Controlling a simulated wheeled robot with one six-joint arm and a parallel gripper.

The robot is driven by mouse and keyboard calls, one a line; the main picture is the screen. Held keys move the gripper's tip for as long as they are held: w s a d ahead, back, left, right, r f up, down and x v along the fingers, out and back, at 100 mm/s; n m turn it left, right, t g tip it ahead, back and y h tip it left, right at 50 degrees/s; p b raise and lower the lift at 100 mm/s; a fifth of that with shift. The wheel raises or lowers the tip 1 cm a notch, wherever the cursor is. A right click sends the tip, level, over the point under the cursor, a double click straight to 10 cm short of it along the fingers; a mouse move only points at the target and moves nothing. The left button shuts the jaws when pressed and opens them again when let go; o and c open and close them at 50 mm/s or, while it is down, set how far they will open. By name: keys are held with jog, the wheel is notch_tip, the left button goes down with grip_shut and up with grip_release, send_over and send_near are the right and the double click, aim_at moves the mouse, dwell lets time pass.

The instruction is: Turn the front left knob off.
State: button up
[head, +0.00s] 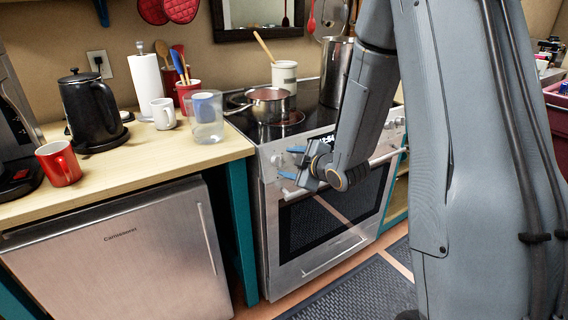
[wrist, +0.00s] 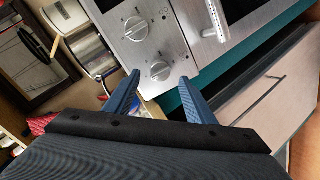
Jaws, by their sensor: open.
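The stove (head: 262,150) stands right of the wooden counter. Two round silver knobs show at the left end of its front panel in the wrist view: the end knob (wrist: 160,71) nearest the counter, and another knob (wrist: 136,28) further along the panel. Which burner each serves is too small to read. My gripper (head: 291,162) is open and empty in front of the panel's left end. In the wrist view its blue fingers (wrist: 158,90) point at the panel, with the end knob just beyond and between the fingertips; contact cannot be seen. My arm hides part of the panel in the head view.
The oven handle (head: 340,176) juts out below the panel. A saucepan (head: 268,104), a utensil crock (head: 284,76) and a tall pot (head: 336,72) stand on the cooktop. A clear glass (head: 206,118) stands near the counter's right edge. The dark floor mat (head: 350,291) looks clear.

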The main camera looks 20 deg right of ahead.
jog(key=v, duration=0.3)
jog(key=shift+s+d+r, duration=0.1)
jog(key=shift+s, duration=0.15)
jog(key=s+a+f+m+g+h, duration=0.1)
jog(key=s+m+g, duration=0.5)
jog(key=s, duration=0.8)
jog(key=s+a+f+m+g+h, duration=0.1)
jog(key=s+m+g+h, duration=0.2)
jog(key=s, duration=1.1)
jog(key=m+g, duration=0.3)
jog(key=m, duration=0.2)
jog(key=shift+s+a+g, duration=0.2)
jog(key=shift+s+g, duration=0.05)
jog(key=shift+g, duration=0.15)
